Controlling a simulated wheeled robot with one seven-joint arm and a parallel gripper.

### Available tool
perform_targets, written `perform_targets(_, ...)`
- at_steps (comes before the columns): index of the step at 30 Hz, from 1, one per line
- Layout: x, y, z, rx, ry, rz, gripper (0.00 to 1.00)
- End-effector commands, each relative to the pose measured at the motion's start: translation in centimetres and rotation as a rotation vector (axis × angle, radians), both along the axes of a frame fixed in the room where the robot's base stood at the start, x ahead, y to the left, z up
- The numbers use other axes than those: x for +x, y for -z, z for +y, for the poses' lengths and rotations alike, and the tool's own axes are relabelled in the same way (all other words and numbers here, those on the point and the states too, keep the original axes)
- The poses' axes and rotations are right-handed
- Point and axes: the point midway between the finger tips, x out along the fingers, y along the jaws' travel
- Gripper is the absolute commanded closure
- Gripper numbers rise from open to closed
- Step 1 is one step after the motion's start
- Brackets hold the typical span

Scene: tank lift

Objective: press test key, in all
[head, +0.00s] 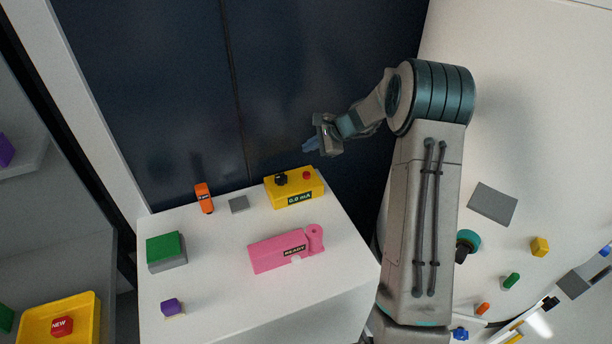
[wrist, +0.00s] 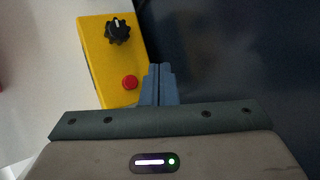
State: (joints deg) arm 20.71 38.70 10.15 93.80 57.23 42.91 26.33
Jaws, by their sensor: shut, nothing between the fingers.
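A yellow meter box (head: 290,191) stands near the back right edge of the white table. It has a black knob (head: 281,179), a red button (head: 307,175) and a display reading 0.0 mA. In the wrist view the yellow box (wrist: 104,66) shows its black knob (wrist: 117,29) and red button (wrist: 130,82). My gripper (head: 308,146) is shut and empty, above and behind the box in the head view. In the wrist view my gripper (wrist: 160,70) has its fingertips just right of the red button, apart from it. No key label is readable.
On the white table (head: 215,285) are a pink device (head: 285,250) reading READY, a green-topped block (head: 166,251), an orange item (head: 204,198), a grey block (head: 238,204) and a purple block (head: 171,306). A yellow bin (head: 85,310) is at lower left. A dark wall stands behind.

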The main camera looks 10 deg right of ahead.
Motion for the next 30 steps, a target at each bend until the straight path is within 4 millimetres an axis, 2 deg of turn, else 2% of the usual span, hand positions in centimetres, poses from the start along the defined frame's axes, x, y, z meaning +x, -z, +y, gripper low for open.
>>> perform_targets(1, 0.0, 1.1, 0.0, 0.000, 0.000, 0.001, 1.00)
perform_targets(13, 0.0, 6.6, 0.0, 0.001, 0.001, 0.001, 1.00)
perform_targets(18, 0.0, 7.4, 0.0, 0.001, 0.001, 0.001, 1.00)
perform_targets(30, 0.0, 7.3, 0.0, 0.000, 0.001, 0.001, 1.00)
